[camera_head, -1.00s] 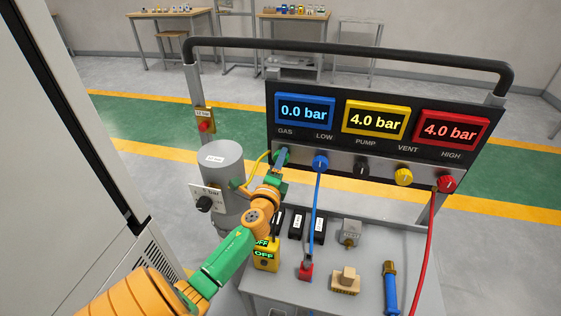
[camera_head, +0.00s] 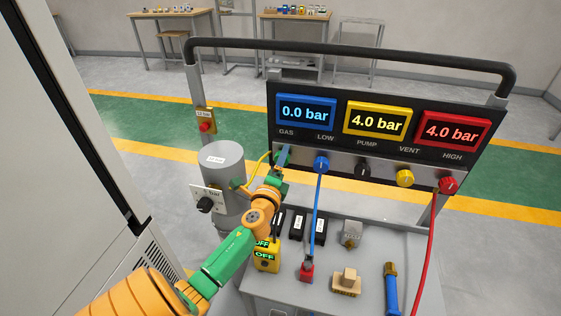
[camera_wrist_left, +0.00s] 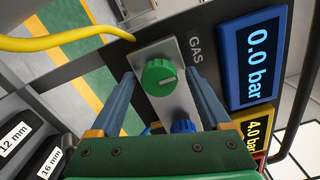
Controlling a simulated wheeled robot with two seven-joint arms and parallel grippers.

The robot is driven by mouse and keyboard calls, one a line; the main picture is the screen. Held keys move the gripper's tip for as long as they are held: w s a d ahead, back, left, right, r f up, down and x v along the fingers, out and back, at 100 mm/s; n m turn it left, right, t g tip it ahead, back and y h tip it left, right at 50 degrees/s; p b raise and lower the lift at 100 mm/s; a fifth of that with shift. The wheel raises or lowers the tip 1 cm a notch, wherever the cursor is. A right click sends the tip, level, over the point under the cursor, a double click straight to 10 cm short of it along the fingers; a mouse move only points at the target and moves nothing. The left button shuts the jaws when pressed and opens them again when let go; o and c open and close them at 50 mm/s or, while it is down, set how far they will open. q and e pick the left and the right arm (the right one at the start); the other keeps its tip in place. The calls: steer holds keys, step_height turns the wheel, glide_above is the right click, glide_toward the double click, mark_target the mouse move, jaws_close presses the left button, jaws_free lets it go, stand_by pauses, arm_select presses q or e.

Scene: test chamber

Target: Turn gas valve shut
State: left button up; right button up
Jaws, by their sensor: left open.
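The green gas knob (camera_wrist_left: 159,78) sits on a light metal plate under the word GAS in the left wrist view. Its white pointer mark points to the right, slightly upward in that picture. My left gripper (camera_wrist_left: 163,82) is open, with one blue-grey finger on each side of the knob. Whether the fingers touch it, I cannot tell. In the head view the left gripper (camera_head: 283,158) is at the panel's left end and mostly hides the knob. The blue gas display (camera_head: 306,113) reads 0.0 bar. My right gripper is not in view.
A blue knob (camera_head: 321,164), black knob (camera_head: 363,169), yellow knob (camera_head: 404,177) and red knob (camera_head: 448,185) line the panel. A yellow hose (camera_wrist_left: 60,42) runs close by. A grey cylinder (camera_head: 220,165) stands left of my wrist. Loose parts lie on the cart top (camera_head: 320,298).

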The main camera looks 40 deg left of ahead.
arm_select(q)
steer(key=v, duration=0.7)
steer(key=shift+s, duration=0.1)
